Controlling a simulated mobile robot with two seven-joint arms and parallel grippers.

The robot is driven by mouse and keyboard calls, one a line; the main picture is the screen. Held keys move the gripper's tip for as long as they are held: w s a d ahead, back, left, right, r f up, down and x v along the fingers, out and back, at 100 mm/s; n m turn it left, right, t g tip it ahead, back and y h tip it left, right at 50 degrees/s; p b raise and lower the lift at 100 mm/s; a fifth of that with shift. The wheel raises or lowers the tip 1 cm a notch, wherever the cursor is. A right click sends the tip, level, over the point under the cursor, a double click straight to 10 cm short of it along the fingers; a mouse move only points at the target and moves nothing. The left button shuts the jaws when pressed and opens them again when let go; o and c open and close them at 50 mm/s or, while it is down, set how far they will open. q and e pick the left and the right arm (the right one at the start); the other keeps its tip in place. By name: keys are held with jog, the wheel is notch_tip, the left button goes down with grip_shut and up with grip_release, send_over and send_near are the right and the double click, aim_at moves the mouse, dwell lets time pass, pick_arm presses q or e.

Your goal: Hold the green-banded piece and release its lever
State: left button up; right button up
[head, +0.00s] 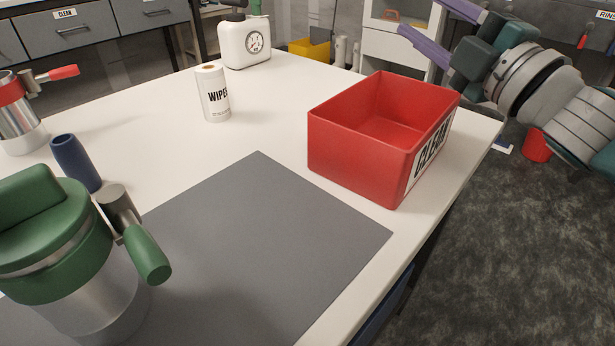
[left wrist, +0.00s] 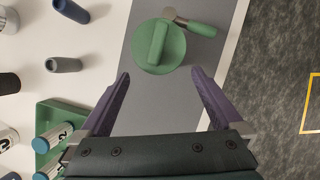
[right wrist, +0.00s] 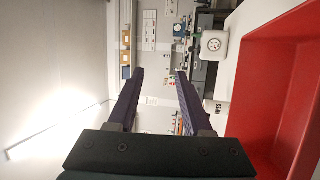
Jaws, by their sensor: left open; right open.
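A red bin (head: 355,155) stands at the table's right edge. A red-banded piece (head: 12,95) and a blue cylinder (head: 75,160) are at left. The mat's (head: 270,240) middle is clear.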

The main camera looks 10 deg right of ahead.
aim_at(50, 268)
jog(key=s+a+f+n+g+y, duration=0.2)
jog(key=s+a+n+g+y, duration=0.2)
jog(key=a+n+g+y, duration=0.45)
jog(key=s+a+f+n+g+y, duration=0.2)
jog(key=s+a+n+g+y, duration=0.4)
jog(key=a, duration=0.5)
pick_arm(q)
jog(key=x, duration=1)
pick_arm(e)
jog(key=s+d+f+n+g+h, duration=0.1)
jog(key=s+f+n+g+h, duration=0.1)
jog(key=s+f+g, duration=0.3)
jog(key=s+g+h, duration=0.1)
jog(key=s+g, duration=0.1)
jog(key=g, duration=0.1)
jog(key=shift+s+n, duration=0.2)
jog(key=shift+n, duration=0.15)
pick_arm(q)
jog(key=shift+c, duration=0.2)
pick_arm(e)
jog(key=shift+g, duration=0.25)
pick_arm(q)
jog(key=shift+r, duration=0.1)
jog(key=c, duration=1.3)
